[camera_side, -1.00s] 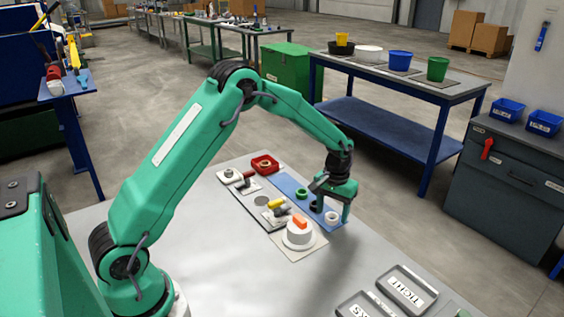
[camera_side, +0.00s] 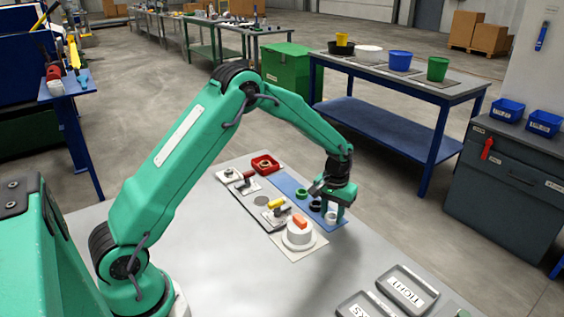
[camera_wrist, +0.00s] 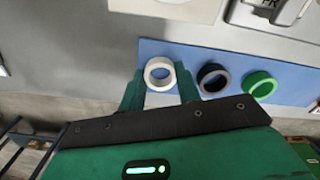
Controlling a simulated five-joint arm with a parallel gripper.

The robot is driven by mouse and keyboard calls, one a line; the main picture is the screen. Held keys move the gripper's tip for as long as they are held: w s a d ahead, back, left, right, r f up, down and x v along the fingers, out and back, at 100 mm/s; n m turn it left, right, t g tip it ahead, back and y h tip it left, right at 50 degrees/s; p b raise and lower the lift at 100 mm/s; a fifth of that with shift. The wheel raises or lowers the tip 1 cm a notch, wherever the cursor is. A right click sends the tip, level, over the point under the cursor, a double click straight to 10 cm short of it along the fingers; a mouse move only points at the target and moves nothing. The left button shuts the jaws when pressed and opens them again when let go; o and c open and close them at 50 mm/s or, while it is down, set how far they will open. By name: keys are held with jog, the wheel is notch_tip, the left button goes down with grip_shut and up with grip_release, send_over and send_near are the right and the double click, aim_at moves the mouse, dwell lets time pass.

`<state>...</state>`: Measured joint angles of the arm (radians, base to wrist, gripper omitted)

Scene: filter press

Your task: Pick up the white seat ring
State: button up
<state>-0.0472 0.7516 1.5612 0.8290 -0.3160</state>
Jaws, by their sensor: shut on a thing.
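The white seat ring (camera_wrist: 148,76) is between the two fingertips of my gripper (camera_wrist: 160,90) in the wrist view, with a finger on each side of it. In the side view the white ring (camera_side: 331,217) shows at the lower end of my gripper (camera_side: 334,214), over the near right end of the blue mat (camera_side: 291,186). My gripper is shut on the ring. The ring is at or just above the mat; I cannot tell if it touches. A black ring (camera_wrist: 213,79) and a green ring (camera_wrist: 260,84) lie beside it on the mat.
A round white part with an orange top (camera_side: 299,230) stands close to the left of my gripper. A red dish (camera_side: 265,164) is farther back. Grey trays (camera_side: 406,290) lie at the front right. The grey table between is clear.

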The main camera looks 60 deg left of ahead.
jog(key=shift+r, duration=0.1)
jog(key=shift+r, duration=0.45)
notch_tip(320, 180, up, 3)
jog(key=shift+r, duration=0.15)
jog(key=s+d+r, duration=0.5)
jog(key=d+r, duration=0.1)
jog(key=d, duration=0.4)
jog(key=shift+s+d+r, duration=0.15)
jog(key=shift+s+r, duration=0.1)
jog(key=shift+r, duration=0.05)
jog(key=s+a+n, duration=0.3)
jog(key=a+n, duration=0.1)
jog(key=a, duration=1)
jog(key=s+a+n, duration=0.3)
jog(key=a+n, duration=0.2)
jog(key=a, duration=0.9)
jog(key=shift+s+a+r, duration=0.25)
jog(key=shift+a+r, duration=0.05)
jog(key=shift+f, duration=0.25)
jog(key=shift+f, duration=4.95)
